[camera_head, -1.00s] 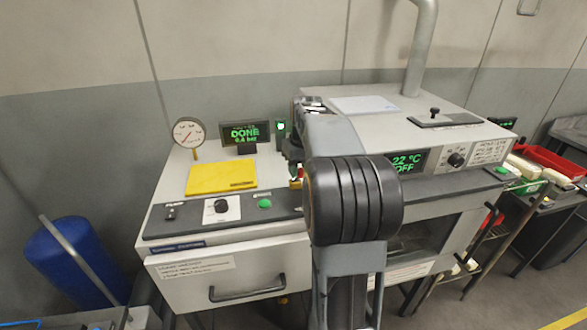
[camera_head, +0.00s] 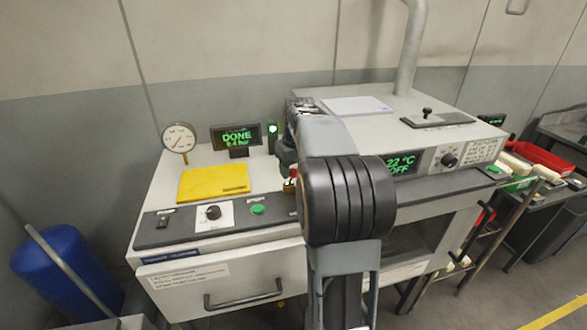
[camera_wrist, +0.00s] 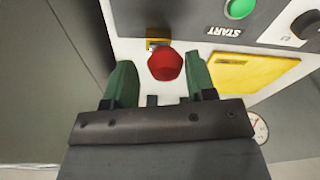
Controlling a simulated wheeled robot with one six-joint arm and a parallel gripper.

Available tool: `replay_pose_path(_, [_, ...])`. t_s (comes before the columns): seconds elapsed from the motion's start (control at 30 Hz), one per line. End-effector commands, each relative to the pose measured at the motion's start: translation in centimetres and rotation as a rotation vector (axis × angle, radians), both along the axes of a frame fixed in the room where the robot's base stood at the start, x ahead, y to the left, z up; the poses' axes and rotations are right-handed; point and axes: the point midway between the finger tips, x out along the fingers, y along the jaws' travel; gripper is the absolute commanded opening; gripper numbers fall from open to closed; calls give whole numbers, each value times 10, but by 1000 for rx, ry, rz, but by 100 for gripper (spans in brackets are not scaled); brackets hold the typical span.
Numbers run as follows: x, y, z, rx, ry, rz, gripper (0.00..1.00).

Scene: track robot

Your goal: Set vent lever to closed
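A red knob (camera_wrist: 165,64) on a brass-coloured fitting sits on the pale machine top in the wrist view. It may be the vent lever, but I see no label on it. It shows small and partly hidden beside my arm in the head view (camera_head: 293,173). My gripper (camera_wrist: 159,57) is open, with one green finger on each side of the red knob; I cannot tell whether either touches it. A black lever (camera_head: 427,112) stands on a dark plate on the right-hand unit, well away from my gripper.
A green START button (camera_wrist: 239,8) and a yellow pad (camera_wrist: 250,72) lie near the knob. A round gauge (camera_head: 179,138) and a green-lit DONE display (camera_head: 236,136) stand at the back left. My arm blocks the middle of the head view.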

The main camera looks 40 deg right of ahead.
Motion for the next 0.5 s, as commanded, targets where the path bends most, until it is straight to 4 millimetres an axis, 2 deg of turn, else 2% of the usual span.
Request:
replay_pose_path(0.33, [0, 2, 2, 3, 1, 1, 58])
replay_pose_path(0.5, [-2, 1, 20, 1, -2, 0, 58])
